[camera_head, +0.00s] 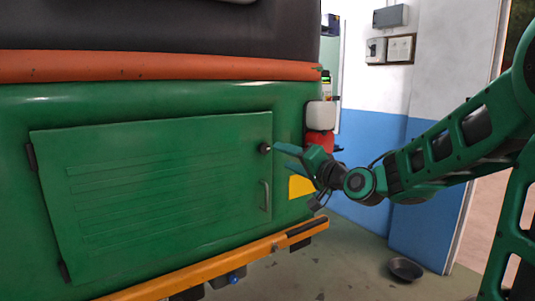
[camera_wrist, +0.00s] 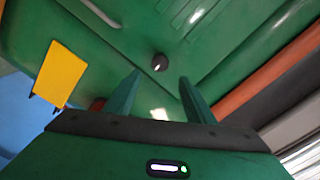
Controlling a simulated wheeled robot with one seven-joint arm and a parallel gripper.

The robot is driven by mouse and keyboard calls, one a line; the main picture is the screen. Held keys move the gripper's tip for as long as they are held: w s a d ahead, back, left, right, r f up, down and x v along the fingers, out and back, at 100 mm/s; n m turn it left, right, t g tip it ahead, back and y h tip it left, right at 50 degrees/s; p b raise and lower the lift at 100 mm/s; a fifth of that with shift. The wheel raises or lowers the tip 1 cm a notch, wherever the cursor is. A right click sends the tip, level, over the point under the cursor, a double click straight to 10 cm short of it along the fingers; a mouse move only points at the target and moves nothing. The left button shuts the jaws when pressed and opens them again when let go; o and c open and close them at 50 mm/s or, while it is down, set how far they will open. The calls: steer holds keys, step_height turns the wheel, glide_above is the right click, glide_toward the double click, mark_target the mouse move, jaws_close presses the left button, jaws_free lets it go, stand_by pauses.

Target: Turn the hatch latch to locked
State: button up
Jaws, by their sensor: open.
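The green hatch (camera_head: 150,190) is set in the back of the green rickshaw and looks closed. Its latch (camera_head: 265,148) is a small dark knob near the upper right corner of the hatch. My gripper (camera_head: 280,148) points left at the latch, with its fingertips close to it; I cannot tell if they touch in the head view. In the wrist view the latch (camera_wrist: 160,62) shows ahead of the fingertips, between their lines, and my gripper (camera_wrist: 160,78) is open with nothing between its fingers. Which way the latch is turned is too small to tell.
A curved hatch handle (camera_head: 264,196) sits below the latch. A yellow plate (camera_head: 301,186) and a red lamp (camera_head: 320,141) are near my gripper at the right edge of the rickshaw. An orange bumper (camera_head: 215,268) runs below. A dark bowl (camera_head: 405,269) lies on the floor.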

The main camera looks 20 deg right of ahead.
mark_target(266, 149)
steer(key=x, duration=1)
steer(key=shift+f, duration=0.1)
steer(key=c, duration=1.1)
